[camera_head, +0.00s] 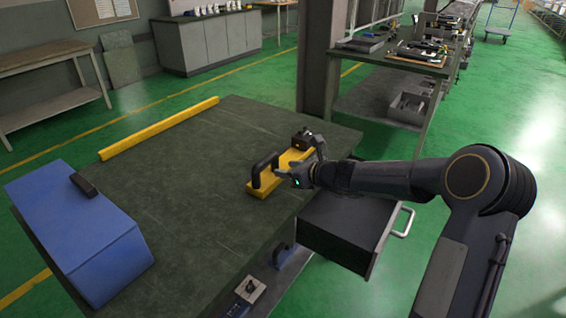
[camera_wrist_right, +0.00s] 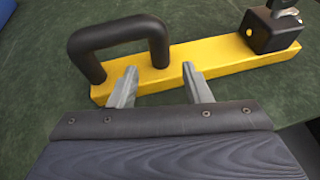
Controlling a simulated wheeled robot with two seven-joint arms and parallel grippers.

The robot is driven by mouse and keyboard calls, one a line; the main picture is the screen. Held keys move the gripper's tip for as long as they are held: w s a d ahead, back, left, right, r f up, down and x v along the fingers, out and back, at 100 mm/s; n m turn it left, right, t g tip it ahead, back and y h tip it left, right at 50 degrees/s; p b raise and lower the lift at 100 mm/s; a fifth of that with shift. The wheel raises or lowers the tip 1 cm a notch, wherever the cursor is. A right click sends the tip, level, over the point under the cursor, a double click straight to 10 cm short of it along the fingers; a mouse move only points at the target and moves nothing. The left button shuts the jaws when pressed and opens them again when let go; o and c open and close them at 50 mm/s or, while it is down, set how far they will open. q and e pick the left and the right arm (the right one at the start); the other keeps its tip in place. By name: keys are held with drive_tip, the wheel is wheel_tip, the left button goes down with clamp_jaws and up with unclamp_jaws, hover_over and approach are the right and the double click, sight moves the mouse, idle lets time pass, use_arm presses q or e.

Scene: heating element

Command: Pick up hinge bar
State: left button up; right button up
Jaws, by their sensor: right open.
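The hinge bar is likely the short yellow bar (camera_head: 262,188) with a black handle (camera_head: 262,168) and a black block (camera_head: 303,138), lying on the dark green table near its right edge. In the right wrist view the yellow bar (camera_wrist_right: 176,80) runs across the picture, with the black handle (camera_wrist_right: 118,42) at left and the black block (camera_wrist_right: 270,32) at right. My right gripper (camera_head: 302,170) is at the bar. My left gripper is not in view.
A long yellow strip (camera_head: 160,128) lies along the table's far left edge. A blue box (camera_head: 78,230) with a small black piece (camera_head: 84,185) on top stands at the table's left. An open dark drawer (camera_head: 350,225) juts out below the right edge. The table's middle is clear.

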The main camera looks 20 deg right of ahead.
sight(277, 166)
drive_tip(key=x, duration=0.4)
clamp_jaws()
drive_tip(key=shift+w+r, duration=0.1)
idle(0.4)
